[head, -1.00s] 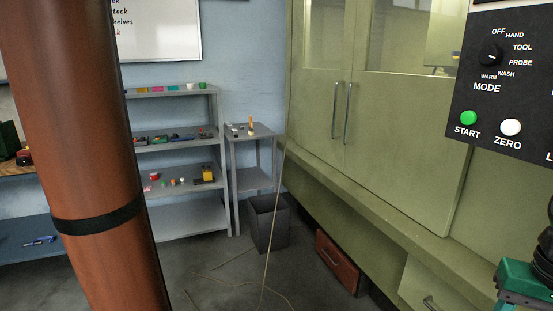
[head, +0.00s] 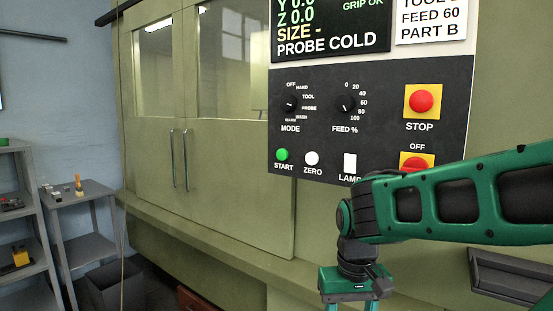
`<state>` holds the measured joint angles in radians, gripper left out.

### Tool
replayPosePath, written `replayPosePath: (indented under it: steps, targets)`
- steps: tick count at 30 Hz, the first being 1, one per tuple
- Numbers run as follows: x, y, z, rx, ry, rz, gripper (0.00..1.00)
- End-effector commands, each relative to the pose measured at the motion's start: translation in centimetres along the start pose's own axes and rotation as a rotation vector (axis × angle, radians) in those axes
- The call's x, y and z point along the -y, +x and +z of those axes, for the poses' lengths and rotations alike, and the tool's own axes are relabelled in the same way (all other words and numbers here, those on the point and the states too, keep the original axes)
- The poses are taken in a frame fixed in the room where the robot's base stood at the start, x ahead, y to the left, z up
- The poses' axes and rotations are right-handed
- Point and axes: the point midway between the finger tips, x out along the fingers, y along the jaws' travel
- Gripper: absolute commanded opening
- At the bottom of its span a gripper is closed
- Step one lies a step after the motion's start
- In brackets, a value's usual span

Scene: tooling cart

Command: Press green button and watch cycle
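The green START button (head: 282,154) is at the lower left of the black control panel (head: 385,120), on the green machine (head: 205,205). Nothing covers it. The machine's double doors (head: 180,160) are closed. The screen (head: 330,30) above the panel reads "PROBE COLD" and "GRIP OK". The mode knob (head: 290,104) sits above START, but its exact setting is too small to tell. My arm reaches in from the right, with its wrist below the panel. My gripper's fingers are below the picture's edge, so their state is hidden.
A white ZERO button (head: 312,158) is close beside START. A red STOP button (head: 421,101) is at the panel's upper right, with another red button (head: 416,163) below, partly behind my arm. A bin (head: 118,285) and small stand (head: 85,215) are at left.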

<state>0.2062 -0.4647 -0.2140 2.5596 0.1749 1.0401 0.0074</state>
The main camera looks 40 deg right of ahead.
Motion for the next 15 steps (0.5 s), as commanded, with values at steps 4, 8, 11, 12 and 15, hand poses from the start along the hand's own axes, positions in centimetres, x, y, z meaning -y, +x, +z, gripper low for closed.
replayPosePath:
  steps: [4,8,11,12,15]
  targets:
    - [-0.01,0.00,0.02,0.000,0.000,0.000,0.47]
    - [-0.02,-0.01,0.03,0.000,0.000,0.000,0.16]
    - [-0.02,-0.01,0.03,0.000,0.000,0.000,0.00]
    - [-0.02,-0.01,0.04,0.000,0.000,0.000,0.00]
    - [-0.02,-0.01,0.04,0.000,0.000,0.000,0.00]
